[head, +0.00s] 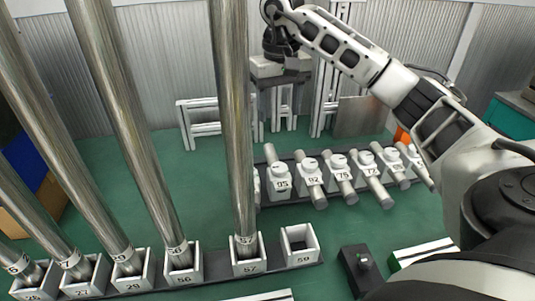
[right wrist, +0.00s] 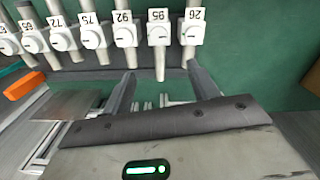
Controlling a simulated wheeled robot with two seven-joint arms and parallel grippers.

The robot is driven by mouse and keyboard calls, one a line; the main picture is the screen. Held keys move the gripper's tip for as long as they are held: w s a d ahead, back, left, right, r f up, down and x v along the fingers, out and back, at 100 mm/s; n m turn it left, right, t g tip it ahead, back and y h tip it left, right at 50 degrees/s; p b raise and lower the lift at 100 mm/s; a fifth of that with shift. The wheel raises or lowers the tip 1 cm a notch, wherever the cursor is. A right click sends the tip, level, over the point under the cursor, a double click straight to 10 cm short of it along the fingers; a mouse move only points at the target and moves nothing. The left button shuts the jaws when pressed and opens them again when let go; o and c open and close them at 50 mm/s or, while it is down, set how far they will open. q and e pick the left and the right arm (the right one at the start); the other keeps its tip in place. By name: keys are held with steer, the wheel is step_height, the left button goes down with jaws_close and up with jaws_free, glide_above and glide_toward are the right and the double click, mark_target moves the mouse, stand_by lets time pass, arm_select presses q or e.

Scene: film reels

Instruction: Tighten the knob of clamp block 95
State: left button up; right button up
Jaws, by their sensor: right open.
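Clamp block 95 (head: 281,183) is a white block with a round knob on top, on a grey tube, in the row beyond the tall poles. In the right wrist view, block 95 (right wrist: 158,31) is ahead of the fingertips, between blocks 92 and 26, and its knob shows a short dark line. My right gripper (head: 285,108) hangs above and beyond the row in the head view. In the right wrist view, its two fingers (right wrist: 160,75) are apart with nothing between them, and a gap separates them from block 95. My left gripper is out of view.
Clamp block 92 (head: 310,168) and block 26 (right wrist: 192,28) stand close beside 95. Tall metal poles (head: 232,110) rise from numbered sockets in front, and one pole partly hides the row's left end. Socket 59 (head: 298,258) is empty.

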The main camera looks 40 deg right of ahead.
mark_target(279, 167)
steer(key=f, duration=0.5)
steer(key=f+b, duration=0.1)
steer(key=f, duration=0.8)
steer(key=shift+s+f, duration=0.35)
steer(key=shift+f, duration=0.05)
steer(key=c, duration=1)
